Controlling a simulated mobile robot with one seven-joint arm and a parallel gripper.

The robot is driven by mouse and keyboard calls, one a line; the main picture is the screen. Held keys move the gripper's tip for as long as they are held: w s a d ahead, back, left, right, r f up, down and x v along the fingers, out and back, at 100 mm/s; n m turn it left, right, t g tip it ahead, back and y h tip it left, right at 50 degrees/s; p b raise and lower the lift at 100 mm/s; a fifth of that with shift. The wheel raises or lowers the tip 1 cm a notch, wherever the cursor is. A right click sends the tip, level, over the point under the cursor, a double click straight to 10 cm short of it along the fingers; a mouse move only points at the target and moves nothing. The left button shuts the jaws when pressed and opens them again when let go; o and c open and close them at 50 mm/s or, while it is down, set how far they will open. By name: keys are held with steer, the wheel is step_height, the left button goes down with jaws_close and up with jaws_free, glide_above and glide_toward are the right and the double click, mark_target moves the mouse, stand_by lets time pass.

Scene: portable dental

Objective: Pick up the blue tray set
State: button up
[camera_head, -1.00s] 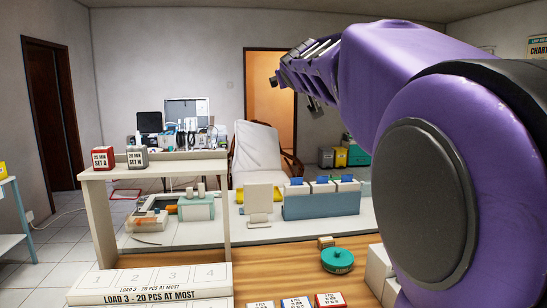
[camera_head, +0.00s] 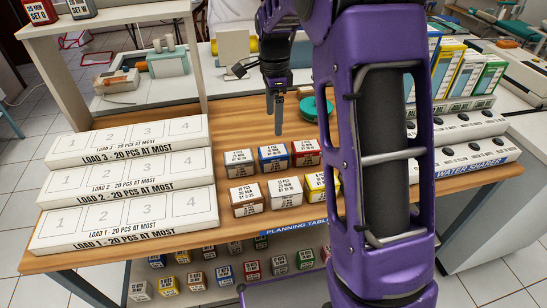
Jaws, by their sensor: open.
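The blue tray set (camera_head: 272,158) is a small box with a white printed label and blue sides. My gripper (camera_head: 273,124) points down, open and empty, above and apart from the blue box in the picture. Its exact height over the table is hard to tell. My purple arm covers part of the table to the right of the boxes.
In front stand a brown box (camera_head: 246,197), a white-topped box (camera_head: 285,192) and a yellow box (camera_head: 318,186). White load trays (camera_head: 125,218) lie to the left. A green round object (camera_head: 315,108) sits behind. Several more boxes (camera_head: 197,280) are on the shelf below.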

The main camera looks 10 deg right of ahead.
mark_target(273, 150)
step_height(273, 150, down, 7)
steer(key=shift+f+b, duration=0.1)
steer(key=shift+b, duration=0.35)
steer(key=shift+s+a+f+b, duration=0.1)
steer(key=shift+f+b, duration=0.05)
steer(key=shift+f, duration=0.75)
steer(key=shift+s+f+b, duration=0.15)
steer(key=shift+f+b, duration=0.05)
steer(key=shift+f, duration=0.65)
steer(key=shift+s+a+f+b, duration=0.1)
steer(key=shift+f+b, duration=0.05)
steer(key=shift+f, duration=0.75)
steer(key=shift+c, duration=0.2)
jaws_close()
